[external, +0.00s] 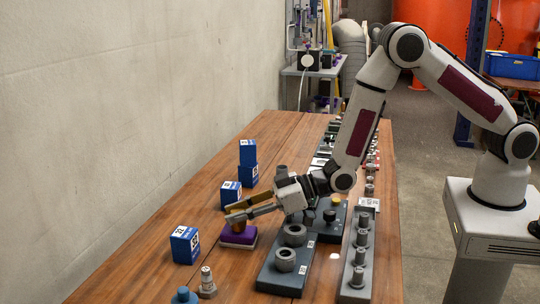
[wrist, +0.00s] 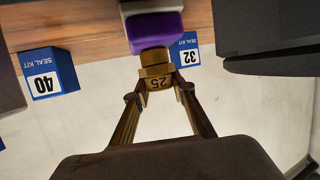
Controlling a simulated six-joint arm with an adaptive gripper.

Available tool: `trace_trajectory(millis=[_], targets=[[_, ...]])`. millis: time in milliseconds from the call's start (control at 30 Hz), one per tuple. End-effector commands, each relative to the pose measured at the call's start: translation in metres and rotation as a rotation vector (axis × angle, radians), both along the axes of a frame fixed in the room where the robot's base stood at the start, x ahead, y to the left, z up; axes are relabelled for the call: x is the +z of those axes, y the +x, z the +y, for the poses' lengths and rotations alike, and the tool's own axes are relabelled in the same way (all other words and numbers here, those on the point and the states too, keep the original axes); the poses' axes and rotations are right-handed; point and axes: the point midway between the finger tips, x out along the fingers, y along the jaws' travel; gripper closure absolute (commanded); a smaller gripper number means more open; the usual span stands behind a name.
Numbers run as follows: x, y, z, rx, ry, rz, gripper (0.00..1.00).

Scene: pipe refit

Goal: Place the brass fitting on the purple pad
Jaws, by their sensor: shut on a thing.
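The brass fitting (wrist: 157,72), marked 25, sits between the fingertips of my gripper (wrist: 158,92) in the wrist view. My gripper is shut on it. In the external view the gripper (external: 240,211) reaches left over the purple pad (external: 238,240), which lies on the wooden table. The fitting is mostly hidden there by the fingers; a small brass part shows just above the pad. In the wrist view the purple pad (wrist: 154,29) meets the end of the fitting in the picture. I cannot tell whether they touch or a small gap remains.
Blue seal kit boxes stand near the pad: one behind (external: 230,194), one front left (external: 184,245), and a stack (external: 248,163) farther back. A grey block with rings (external: 286,268) lies right of the pad. The table's left side is clear.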

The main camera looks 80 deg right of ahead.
Motion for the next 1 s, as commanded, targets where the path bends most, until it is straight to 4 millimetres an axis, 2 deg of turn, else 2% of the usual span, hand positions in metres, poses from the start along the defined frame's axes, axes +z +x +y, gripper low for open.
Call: trace_trajectory(millis=[100,133,200,700,1000], targets=[[-0.002,0.0,0.0,0.0,0.0,0.0,0.99],[-0.003,0.0,0.0,0.0,0.0,0.001,0.73],[-0.003,0.0,0.0,0.0,0.0,0.0,0.59],[0.001,0.0,0.0,0.0,0.0,0.0,0.59],[0.007,-0.016,-0.007,0.0,0.0,0.001,0.59]])
